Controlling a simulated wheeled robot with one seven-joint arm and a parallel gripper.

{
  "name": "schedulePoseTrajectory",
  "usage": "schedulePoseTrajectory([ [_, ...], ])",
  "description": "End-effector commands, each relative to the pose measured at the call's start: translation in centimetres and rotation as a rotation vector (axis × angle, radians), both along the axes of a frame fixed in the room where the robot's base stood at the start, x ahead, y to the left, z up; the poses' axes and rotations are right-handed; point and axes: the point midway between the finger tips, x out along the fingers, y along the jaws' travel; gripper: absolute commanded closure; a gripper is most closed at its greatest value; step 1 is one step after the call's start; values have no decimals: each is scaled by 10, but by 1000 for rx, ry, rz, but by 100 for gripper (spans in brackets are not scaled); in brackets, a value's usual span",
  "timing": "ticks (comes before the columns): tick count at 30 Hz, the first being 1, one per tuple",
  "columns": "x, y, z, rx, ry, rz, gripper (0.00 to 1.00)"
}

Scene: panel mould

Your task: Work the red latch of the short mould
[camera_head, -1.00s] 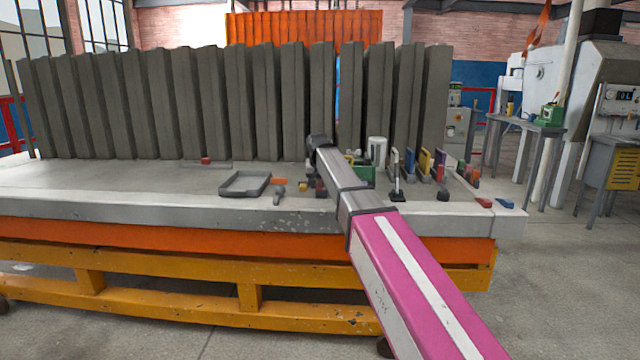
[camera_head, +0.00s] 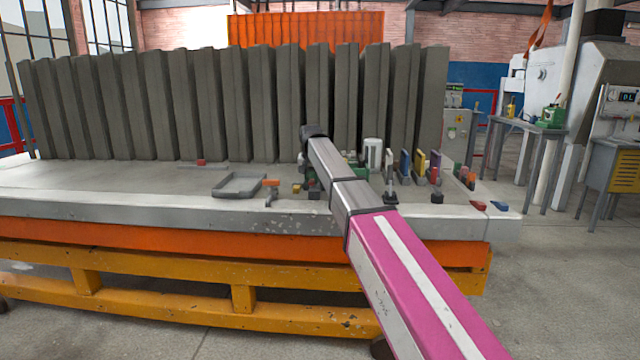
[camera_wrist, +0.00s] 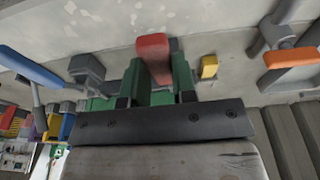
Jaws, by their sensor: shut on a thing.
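In the wrist view my gripper (camera_wrist: 157,80) has its two green fingers closed around a red latch (camera_wrist: 153,50). The latch's red end shows between and just past the fingertips. Its lower part and pivot are hidden by the fingers and the dark gripper bar. In the head view my own arm covers the gripper. Only a bit of green (camera_head: 310,175) shows at the arm's left edge, and the latch is hidden there. I cannot make out which part of the bench is the short mould.
An orange-topped handle (camera_wrist: 292,58) and a yellow block (camera_wrist: 209,67) stand close on one side; a blue-ended lever (camera_wrist: 30,68) is on the other. The head view shows a grey open frame (camera_head: 238,186), a white cylinder (camera_head: 373,152) and tall grey panels (camera_head: 150,105) behind.

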Motion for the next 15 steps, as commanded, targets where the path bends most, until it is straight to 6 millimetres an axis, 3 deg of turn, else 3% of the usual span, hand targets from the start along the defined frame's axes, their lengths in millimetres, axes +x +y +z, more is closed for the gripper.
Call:
schedulePoseTrajectory([
  [15,27,3,27,9,311,-1,100],
])
